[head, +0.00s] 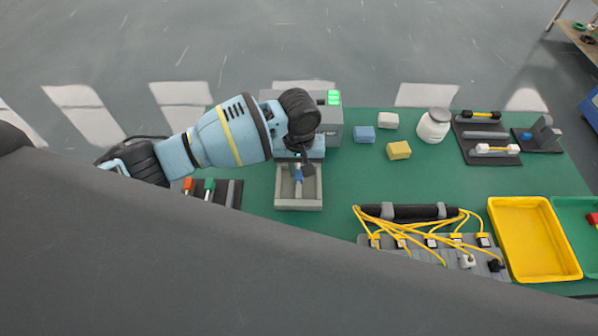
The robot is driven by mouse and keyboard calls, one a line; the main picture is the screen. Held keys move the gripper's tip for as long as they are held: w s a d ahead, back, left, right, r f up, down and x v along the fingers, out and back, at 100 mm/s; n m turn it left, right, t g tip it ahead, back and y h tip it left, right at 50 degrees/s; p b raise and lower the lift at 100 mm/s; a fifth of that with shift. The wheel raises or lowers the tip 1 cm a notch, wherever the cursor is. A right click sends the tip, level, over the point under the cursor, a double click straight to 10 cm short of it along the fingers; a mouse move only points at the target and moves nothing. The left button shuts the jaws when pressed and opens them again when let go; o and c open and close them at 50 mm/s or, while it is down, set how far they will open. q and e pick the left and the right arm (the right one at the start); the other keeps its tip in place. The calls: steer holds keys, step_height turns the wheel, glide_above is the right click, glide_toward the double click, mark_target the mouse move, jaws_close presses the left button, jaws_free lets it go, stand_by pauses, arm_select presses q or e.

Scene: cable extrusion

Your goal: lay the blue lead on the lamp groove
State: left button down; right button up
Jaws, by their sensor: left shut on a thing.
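My left gripper (306,169) points down over a grey open tray or fixture (299,205) at the table's left middle. It is shut on a small blue piece, the blue lead (298,176), of which only a bit shows below the jaws. The lead is over the fixture's middle strip; I cannot tell whether it touches it. Behind my wrist stands a grey box (331,130) with a lit green lamp (334,98) on top. My arm hides part of this box. I cannot make out a lamp groove for certain. My right gripper is not in view.
A dark rack (228,195) with red and green-topped pieces stands left of the fixture. Blue, white and yellow blocks (399,150) and a white jar (433,126) lie behind right. Yellow cables (400,228) and a yellow tray (533,240) are at front right. The green table (450,185) is clear between.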

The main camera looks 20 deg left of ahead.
arm_select(q)
steer(key=shift+f, duration=1.2)
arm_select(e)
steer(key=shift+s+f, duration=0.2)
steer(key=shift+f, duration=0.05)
arm_select(q)
steer(key=shift+f, duration=0.1)
steer(key=c, duration=1.3)
jaws_free()
steer(key=shift+f, duration=0.1)
steer(key=shift+c, duration=0.2)
step_height(320, 180, up, 11)
steer(key=shift+r+p, duration=0.15)
steer(key=shift+p, duration=0.5)
steer(key=shift+s+r, duration=0.1)
steer(key=shift+r, duration=0.45)
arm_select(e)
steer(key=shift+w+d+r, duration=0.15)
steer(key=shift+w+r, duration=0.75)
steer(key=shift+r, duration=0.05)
arm_select(q)
steer(key=shift+f, duration=0.1)
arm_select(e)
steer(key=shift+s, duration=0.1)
